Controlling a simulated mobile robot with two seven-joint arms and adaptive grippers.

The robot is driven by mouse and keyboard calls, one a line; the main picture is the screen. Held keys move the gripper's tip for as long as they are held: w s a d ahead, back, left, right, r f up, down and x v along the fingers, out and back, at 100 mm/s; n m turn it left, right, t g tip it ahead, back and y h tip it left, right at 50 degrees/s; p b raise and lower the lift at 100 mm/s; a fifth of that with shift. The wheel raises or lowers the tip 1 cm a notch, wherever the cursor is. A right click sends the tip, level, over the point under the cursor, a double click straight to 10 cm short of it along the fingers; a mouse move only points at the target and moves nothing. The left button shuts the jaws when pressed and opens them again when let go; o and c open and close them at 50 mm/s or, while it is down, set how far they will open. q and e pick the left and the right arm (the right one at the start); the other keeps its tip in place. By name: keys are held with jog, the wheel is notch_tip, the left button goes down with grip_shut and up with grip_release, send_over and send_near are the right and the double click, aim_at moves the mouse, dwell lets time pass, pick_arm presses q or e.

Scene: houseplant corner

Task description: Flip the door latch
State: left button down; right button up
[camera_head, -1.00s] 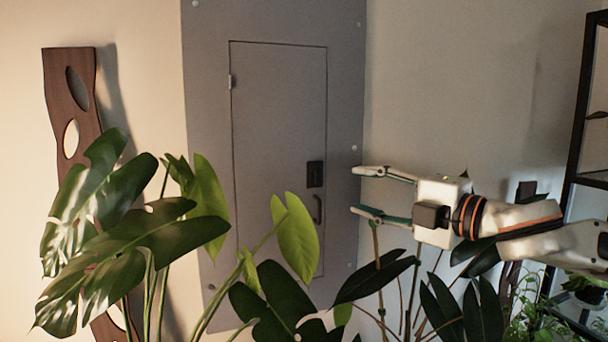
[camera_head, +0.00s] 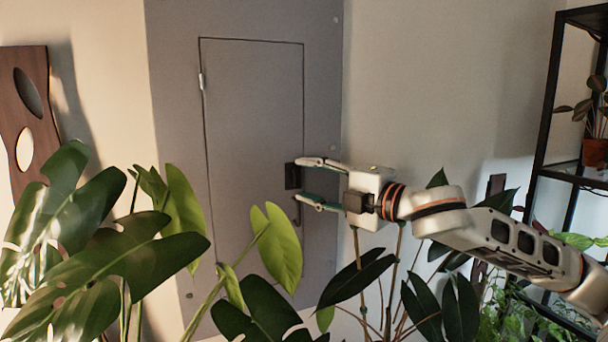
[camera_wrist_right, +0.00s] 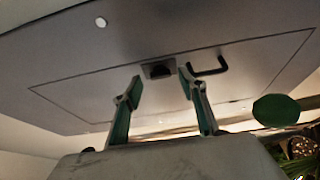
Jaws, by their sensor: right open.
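The door latch (camera_head: 291,176) is a small dark plate on the right edge of a grey cabinet door (camera_head: 250,110). It also shows in the wrist view (camera_wrist_right: 158,70). A dark bar handle (camera_wrist_right: 208,68) sits beside it there, and below it in the head view, partly hidden. The door is closed. My right gripper (camera_head: 300,180) is open and empty, its two fingers pointing left at the latch. In the wrist view the latch lies between and just beyond the fingertips; I cannot tell whether they touch it. My left gripper is not in view.
More dark leaves (camera_head: 355,280) stand under my right gripper. A black shelf (camera_head: 545,120) with potted plants stands at the right. The wall above my arm is clear.

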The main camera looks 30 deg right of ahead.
jog(key=shift+w+a, duration=0.2)
jog(key=shift+w, duration=0.2)
jog(key=shift+w+a, duration=0.1)
jog(key=shift+w, duration=0.2)
jog(key=c, duration=1.1)
